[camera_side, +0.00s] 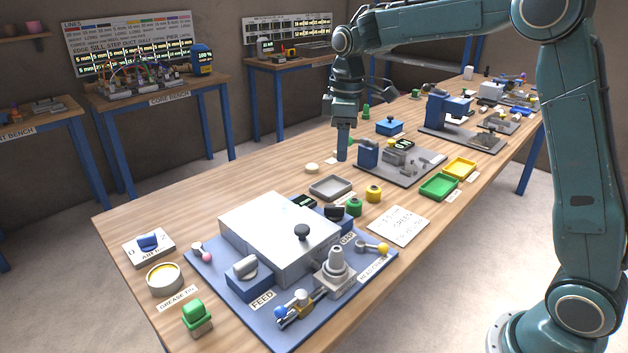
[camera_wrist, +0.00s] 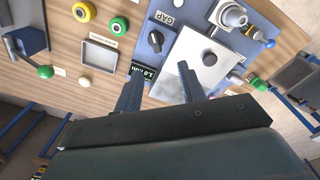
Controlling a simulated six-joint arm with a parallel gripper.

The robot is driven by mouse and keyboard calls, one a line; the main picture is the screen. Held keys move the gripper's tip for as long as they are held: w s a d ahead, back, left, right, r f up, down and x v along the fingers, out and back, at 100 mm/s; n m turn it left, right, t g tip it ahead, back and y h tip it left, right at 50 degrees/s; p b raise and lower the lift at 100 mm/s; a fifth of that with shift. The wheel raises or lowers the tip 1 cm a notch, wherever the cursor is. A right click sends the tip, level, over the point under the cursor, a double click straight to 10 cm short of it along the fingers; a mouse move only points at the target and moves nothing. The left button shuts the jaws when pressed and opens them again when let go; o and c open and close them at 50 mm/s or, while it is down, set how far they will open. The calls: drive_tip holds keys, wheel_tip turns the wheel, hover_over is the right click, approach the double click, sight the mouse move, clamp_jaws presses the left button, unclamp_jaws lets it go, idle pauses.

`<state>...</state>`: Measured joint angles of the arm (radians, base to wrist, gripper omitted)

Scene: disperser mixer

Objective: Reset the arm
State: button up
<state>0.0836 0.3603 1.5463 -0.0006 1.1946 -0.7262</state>
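My gripper (camera_side: 342,156) hangs pointing down above the wooden bench, left of a grey fixture plate and behind the grey tray in the side view. In the wrist view my gripper (camera_wrist: 160,70) shows two blue fingers apart with nothing between them, so it is open and empty. The disperser mixer (camera_side: 265,228) is a pale metal box with a dark knob on a blue base plate, with parts marked FEED and GAP. In the wrist view the mixer (camera_wrist: 200,58) shows beyond the fingertips. My gripper is apart from it.
A grey tray (camera_side: 331,187), green and yellow jars (camera_side: 373,193) and a written card (camera_side: 398,226) lie near the mixer. A fixture plate (camera_side: 425,165) and green and yellow bins (camera_side: 439,187) stand farther right. The bench's left-middle area is clear.

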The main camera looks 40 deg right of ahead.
drive_tip(key=s+a+r+m+t, duration=0.2)
drive_tip(key=s+r, duration=0.3)
drive_tip(key=s, duration=0.3)
drive_tip(key=s+a+f+m+t, duration=0.1)
drive_tip(key=s+m, duration=0.1)
drive_tip(key=s, duration=0.8)
drive_tip(key=s+a+f+m+t, duration=0.1)
drive_tip(key=s+m+t, duration=0.1)
drive_tip(key=s, duration=0.9)
drive_tip(key=shift+f+m, duration=0.15)
drive_tip(key=shift+m, duration=0.55)
